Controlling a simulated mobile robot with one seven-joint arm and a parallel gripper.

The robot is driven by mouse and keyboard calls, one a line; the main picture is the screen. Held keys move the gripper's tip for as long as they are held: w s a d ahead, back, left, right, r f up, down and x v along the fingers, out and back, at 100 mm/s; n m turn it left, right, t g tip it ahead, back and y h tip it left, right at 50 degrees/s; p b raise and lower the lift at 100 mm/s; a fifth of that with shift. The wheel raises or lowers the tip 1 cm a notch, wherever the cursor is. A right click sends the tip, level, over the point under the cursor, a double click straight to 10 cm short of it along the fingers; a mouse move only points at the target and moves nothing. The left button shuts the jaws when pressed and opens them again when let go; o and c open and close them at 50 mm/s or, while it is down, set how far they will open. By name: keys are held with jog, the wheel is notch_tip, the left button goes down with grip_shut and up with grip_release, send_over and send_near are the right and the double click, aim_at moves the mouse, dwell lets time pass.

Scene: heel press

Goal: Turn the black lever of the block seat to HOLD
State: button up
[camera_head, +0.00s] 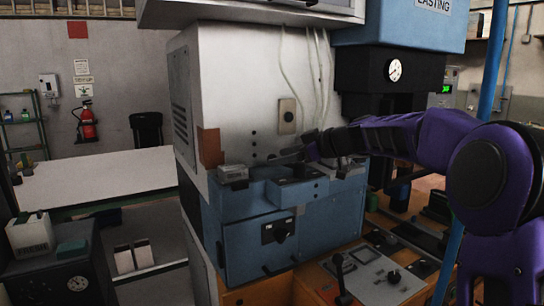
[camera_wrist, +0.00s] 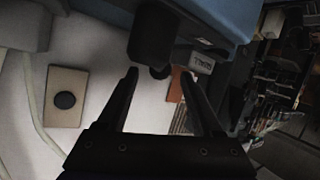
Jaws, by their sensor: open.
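The blue machine block (camera_head: 335,205) sits against a white cabinet. A black part (camera_wrist: 152,35), likely the lever, shows ahead of my gripper (camera_wrist: 160,75) in the wrist view, with its end near the gap between the fingertips. I cannot tell whether they touch. In the head view my gripper (camera_head: 283,156) is just above the block's top, at the white wall, and the black part is hard to separate from it. My fingers are apart, with nothing held. The lever's marks, including HOLD, cannot be read.
A small grey labelled block (camera_head: 233,172) sits on the left of the blue top; it also shows in the wrist view (camera_wrist: 203,62). A control panel (camera_head: 370,275) with a black stick stands below. Hoses hang behind.

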aim_at(272, 157)
jog(key=shift+x, duration=2)
grip_shut()
